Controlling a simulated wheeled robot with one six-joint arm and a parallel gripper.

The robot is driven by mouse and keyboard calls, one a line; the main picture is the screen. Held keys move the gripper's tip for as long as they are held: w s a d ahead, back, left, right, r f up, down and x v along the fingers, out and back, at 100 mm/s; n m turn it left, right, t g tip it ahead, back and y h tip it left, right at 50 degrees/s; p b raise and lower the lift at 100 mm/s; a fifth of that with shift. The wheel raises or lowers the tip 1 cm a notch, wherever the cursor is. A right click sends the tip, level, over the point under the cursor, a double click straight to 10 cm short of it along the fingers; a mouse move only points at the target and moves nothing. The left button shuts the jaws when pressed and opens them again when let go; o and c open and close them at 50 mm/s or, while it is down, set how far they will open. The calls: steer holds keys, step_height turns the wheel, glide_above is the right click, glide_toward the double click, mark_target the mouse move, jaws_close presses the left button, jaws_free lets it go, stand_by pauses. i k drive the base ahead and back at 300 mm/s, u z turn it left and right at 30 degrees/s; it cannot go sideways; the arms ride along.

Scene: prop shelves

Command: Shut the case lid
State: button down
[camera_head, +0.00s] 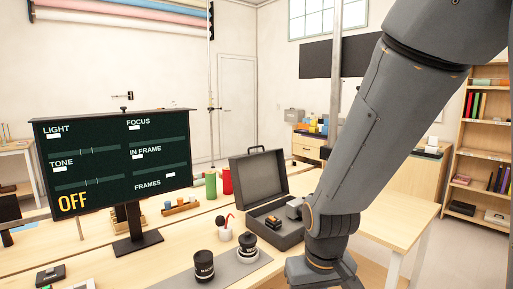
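The dark grey case (289,238) stands on the wooden table, right of centre in the head view. Its lid (258,177) is up, standing roughly upright at the back of the case. A small black and orange object (272,222) is in the case. My arm passes in front of the case's right side and hides part of it. The arm's lower end runs down to the bottom edge of the picture. My gripper's fingers do not show, so I cannot see whether it is open or shut.
Green (210,186) and red (227,181) cylinders stand behind. A monitor (113,160) stands at left. Shelves (484,150) are at far right.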

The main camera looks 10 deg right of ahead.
mark_target(258, 178)
steer(key=z, duration=0.75)
steer(key=i, duration=0.85)
steer(key=z, duration=0.1)
